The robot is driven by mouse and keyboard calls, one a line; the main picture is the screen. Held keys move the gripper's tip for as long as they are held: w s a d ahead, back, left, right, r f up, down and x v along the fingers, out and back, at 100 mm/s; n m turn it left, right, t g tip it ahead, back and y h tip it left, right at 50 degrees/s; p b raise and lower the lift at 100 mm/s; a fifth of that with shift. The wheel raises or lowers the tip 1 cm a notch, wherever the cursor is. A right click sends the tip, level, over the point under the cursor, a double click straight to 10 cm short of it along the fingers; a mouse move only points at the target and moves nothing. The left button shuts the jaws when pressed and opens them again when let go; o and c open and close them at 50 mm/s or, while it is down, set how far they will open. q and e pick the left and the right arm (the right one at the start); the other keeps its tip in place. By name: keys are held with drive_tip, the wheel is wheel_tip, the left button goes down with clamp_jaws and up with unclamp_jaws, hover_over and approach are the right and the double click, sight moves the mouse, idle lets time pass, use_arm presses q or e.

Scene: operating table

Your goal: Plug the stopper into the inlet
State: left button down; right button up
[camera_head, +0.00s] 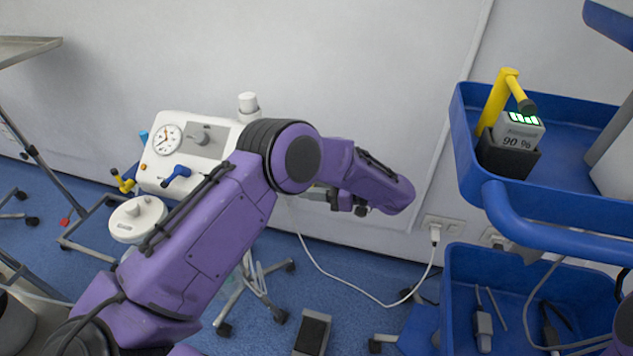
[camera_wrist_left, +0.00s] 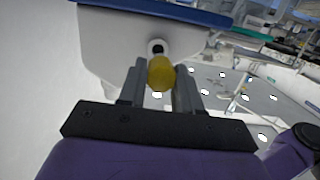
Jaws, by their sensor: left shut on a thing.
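My left gripper (camera_wrist_left: 160,88) is shut on a yellow, rounded stopper (camera_wrist_left: 161,73) between its two grey fingers. The inlet (camera_wrist_left: 157,47), a dark round hole with a pale rim, is in the side of a white machine (camera_wrist_left: 110,45) just beyond the stopper. In the picture the stopper's far end lies just below the hole; I cannot tell whether they touch. In the head view the white machine (camera_head: 205,140) with a gauge is partly covered by my purple left arm. The inlet and stopper are hidden there. My right gripper is not in view.
A blue cart (camera_head: 470,150) at the right holds a battery display (camera_head: 519,131) and a yellow-handled tool (camera_head: 497,100). A white cable (camera_head: 340,283) runs to a wall socket (camera_head: 440,226). A pedal (camera_head: 312,332) stands on the floor. The wall is close behind the machine.

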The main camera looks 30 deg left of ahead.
use_arm(q)
drive_tip(key=shift+d, duration=0.15)
drive_tip(key=shift+a, duration=0.55)
drive_tip(key=shift+b+x, duration=0.5)
drive_tip(key=shift+x, duration=0.85)
drive_tip(key=shift+r, duration=0.2)
drive_tip(key=shift+p, duration=0.4)
drive_tip(key=shift+p, duration=0.75)
drive_tip(key=shift+r+p+x, duration=0.15)
drive_tip(key=shift+p+x, duration=0.15)
drive_tip(key=shift+x, duration=0.35)
drive_tip(key=shift+r+p+x, duration=0.15)
drive_tip(key=shift+p+x, duration=0.1)
drive_tip(key=shift+x, duration=0.45)
